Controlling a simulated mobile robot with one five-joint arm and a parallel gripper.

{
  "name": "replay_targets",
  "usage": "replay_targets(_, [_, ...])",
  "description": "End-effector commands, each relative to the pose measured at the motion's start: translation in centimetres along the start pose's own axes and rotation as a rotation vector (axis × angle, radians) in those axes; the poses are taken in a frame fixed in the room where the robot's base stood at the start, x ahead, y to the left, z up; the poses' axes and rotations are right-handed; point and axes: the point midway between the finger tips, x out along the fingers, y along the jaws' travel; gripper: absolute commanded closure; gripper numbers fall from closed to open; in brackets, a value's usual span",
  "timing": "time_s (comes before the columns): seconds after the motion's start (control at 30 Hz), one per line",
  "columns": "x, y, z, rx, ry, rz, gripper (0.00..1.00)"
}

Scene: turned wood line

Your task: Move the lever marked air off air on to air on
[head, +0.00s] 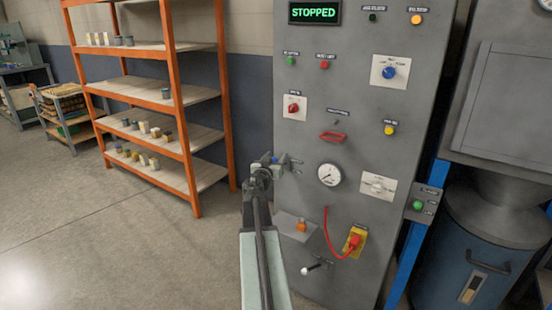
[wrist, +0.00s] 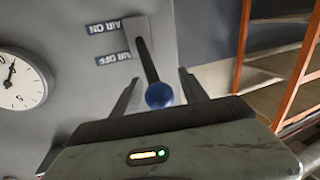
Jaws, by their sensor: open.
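The air lever is a dark bar with a blue ball knob (wrist: 160,95) in the wrist view. Its bar rises from a plate on the grey cabinet, beside an AIR ON label (wrist: 103,27) and an AIR OFF label (wrist: 113,58). The knob end lies toward the AIR OFF side. My gripper (wrist: 159,76) is open, with one finger on each side of the knob and a visible gap at both. In the head view my gripper (head: 264,168) is at the cabinet's left edge and hides most of the lever.
A round gauge (head: 330,174) sits right of the lever on the cabinet (head: 350,60), among several knobs and buttons. A display (head: 314,13) reads STOPPED. A red cable (head: 328,232) hangs below. An orange shelf rack (head: 182,110) stands at left, with open floor before it.

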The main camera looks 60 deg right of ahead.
Motion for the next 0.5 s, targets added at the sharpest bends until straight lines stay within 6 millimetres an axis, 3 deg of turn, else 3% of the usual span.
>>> replay_targets(0.13, [-0.08,0.01,0.01,0.0,0.0,0.0,0.51])
replay_targets(0.3, [-0.09,0.01,0.01,0.0,0.0,0.0,0.99])
replay_targets(0.5, [-0.11,0.01,0.01,0.0,0.0,0.0,1.0])
